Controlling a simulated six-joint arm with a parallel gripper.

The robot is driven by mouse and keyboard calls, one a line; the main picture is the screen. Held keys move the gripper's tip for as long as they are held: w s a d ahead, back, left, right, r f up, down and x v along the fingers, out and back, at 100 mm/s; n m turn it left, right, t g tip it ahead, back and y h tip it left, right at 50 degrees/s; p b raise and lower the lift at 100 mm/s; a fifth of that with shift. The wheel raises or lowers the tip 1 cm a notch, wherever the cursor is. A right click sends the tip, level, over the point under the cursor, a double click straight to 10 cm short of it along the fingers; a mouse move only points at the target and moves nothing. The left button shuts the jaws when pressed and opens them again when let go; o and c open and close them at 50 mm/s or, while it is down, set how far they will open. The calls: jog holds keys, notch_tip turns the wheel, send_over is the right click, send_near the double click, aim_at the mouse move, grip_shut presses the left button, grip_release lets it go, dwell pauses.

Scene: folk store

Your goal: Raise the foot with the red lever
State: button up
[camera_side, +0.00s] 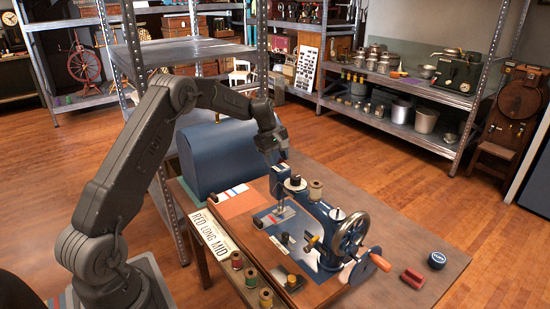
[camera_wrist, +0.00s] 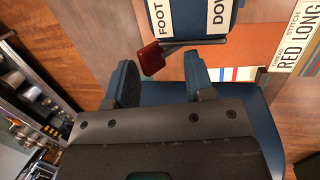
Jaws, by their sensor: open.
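The blue sewing machine (camera_side: 325,228) stands on the wooden table, with its needle end toward the far left. In the wrist view the red lever (camera_wrist: 151,59) shows as a square red tab on a dark arm, beside the white FOOT and DOWN labels (camera_wrist: 197,14). My gripper (camera_wrist: 162,68) is open, one finger on each side in the picture, with the red tab just ahead of the gap, nearer the left finger. No contact can be made out. In the side view my gripper (camera_side: 270,145) is just above the machine's far end. The presser foot (camera_side: 281,211) is small there; its height is unclear.
A rounded blue cover (camera_side: 225,152) stands close behind the gripper. A RED LONG MID card (camera_side: 215,240) and several thread spools (camera_side: 238,260) line the table's left edge. The handwheel (camera_side: 352,238) is at the near right. The table's right side is mostly clear.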

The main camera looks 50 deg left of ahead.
jog(key=shift+w, duration=0.7)
jog(key=shift+s, duration=0.1)
jog(key=shift+s, duration=0.4)
jog(key=v, duration=0.8)
dwell(0.5)
dwell(0.5)
